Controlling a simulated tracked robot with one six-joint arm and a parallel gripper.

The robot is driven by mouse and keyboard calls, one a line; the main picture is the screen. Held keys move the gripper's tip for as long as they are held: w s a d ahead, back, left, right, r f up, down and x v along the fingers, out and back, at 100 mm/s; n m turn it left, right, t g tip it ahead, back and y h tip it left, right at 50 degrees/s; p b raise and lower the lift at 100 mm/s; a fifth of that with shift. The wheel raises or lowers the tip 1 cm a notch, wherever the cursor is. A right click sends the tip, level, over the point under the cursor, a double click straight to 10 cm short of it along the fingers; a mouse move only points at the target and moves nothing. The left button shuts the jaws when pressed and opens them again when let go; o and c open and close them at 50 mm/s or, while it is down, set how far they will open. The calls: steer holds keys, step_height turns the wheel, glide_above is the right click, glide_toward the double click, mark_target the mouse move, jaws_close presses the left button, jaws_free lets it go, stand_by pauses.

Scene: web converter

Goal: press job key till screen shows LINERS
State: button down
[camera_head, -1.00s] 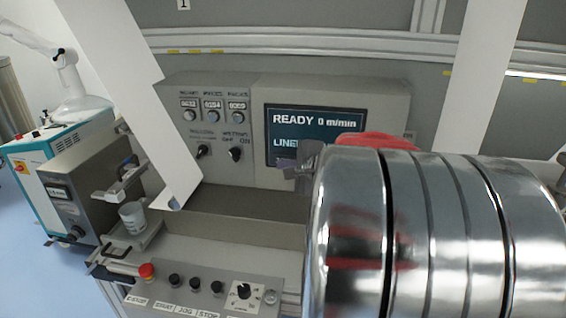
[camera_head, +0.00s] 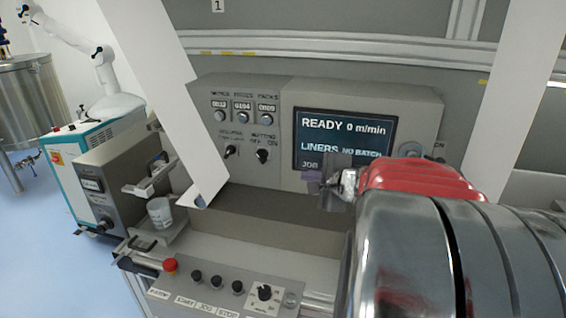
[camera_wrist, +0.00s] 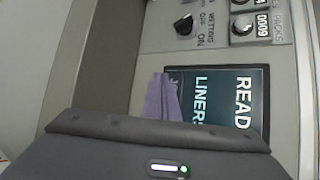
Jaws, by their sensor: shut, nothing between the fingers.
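The screen (camera_head: 345,135) on the grey panel reads READY 0 m/min, LINERS, NO BATCH, with a JOB label at its lower left. In the wrist view the screen (camera_wrist: 225,95) shows sideways, with READ and LINERS partly cut off. My gripper (camera_head: 312,180) is shut and empty, its purple fingertips at the screen's lower left edge, just under the JOB label. The fingertips (camera_wrist: 160,80) also show in the wrist view against the panel beside the screen. The job key itself is not visible, and I cannot tell whether the fingertips touch it.
Counters with small knobs (camera_head: 243,115) and two rotary switches (camera_head: 262,156) sit left of the screen. A lower panel carries a red button (camera_head: 170,265), black buttons and a selector (camera_head: 264,292).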

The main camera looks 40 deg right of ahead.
steer(key=shift+s+a, duration=0.75)
steer(key=shift+a, duration=0.25)
